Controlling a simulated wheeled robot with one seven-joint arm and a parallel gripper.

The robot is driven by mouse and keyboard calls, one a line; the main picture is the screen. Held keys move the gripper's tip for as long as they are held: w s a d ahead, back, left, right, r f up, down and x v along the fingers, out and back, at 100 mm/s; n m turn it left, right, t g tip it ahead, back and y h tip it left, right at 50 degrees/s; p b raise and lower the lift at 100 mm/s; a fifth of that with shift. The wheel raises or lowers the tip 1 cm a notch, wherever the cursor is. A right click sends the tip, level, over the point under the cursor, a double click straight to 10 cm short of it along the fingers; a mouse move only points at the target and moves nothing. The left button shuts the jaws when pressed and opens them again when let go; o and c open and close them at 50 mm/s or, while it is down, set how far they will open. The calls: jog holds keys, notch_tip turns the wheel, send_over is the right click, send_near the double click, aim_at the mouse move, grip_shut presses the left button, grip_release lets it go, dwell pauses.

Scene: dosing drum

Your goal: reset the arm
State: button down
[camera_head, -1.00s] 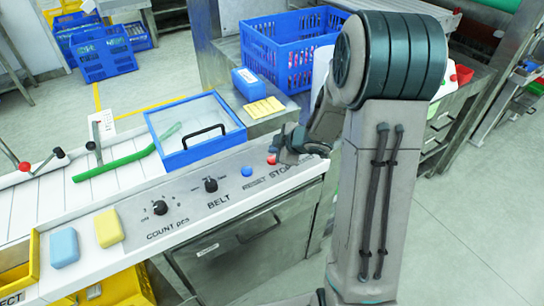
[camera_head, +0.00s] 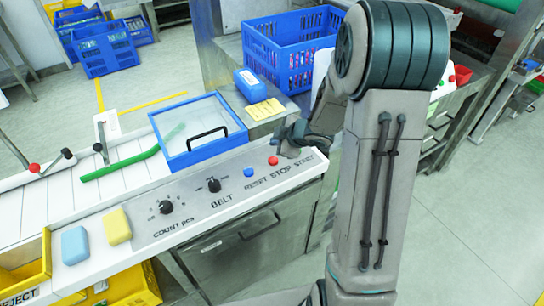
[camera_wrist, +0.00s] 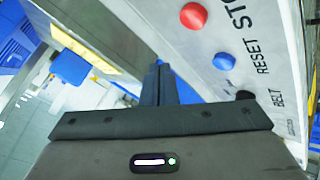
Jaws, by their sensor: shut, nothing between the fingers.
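My gripper (camera_head: 291,139) is at the right end of the control panel in the head view, near the red stop button (camera_head: 273,161). In the wrist view my gripper's fingers (camera_wrist: 160,82) are together and hold nothing. The red button (camera_wrist: 193,15) and the blue reset button (camera_wrist: 223,61) lie to the right of the fingers there, uncovered. The blue button (camera_head: 249,172) also shows in the head view. The START label is beside my gripper; I cannot see its button. My arm is bent, with its elbow high at the right.
The belt knob (camera_head: 214,185) and count knob (camera_head: 166,207) sit left on the panel. A blue-framed clear lid (camera_head: 241,127) is behind the panel. A yellow block (camera_head: 117,227) and a blue block (camera_head: 75,245) lie at the left. Open floor is at the right.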

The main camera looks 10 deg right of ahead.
jog(key=s+d+r+m+h, duration=0.6)
jog(key=s+r+m+h, duration=0.15)
jog(key=r, duration=0.35)
jog(key=s+a+r+m+g+y, duration=0.1)
jog(key=s+a+m+g, duration=0.1)
jog(key=s, duration=0.8)
jog(key=s+a+r+m+g+y, duration=0.1)
jog(key=s+a+m, duration=0.3)
jog(key=s, duration=0.5)
jog(key=shift+s+a+r+m+g+y, duration=0.4)
jog(key=shift+m+g, duration=0.25)
jog(key=shift+g, duration=0.25)
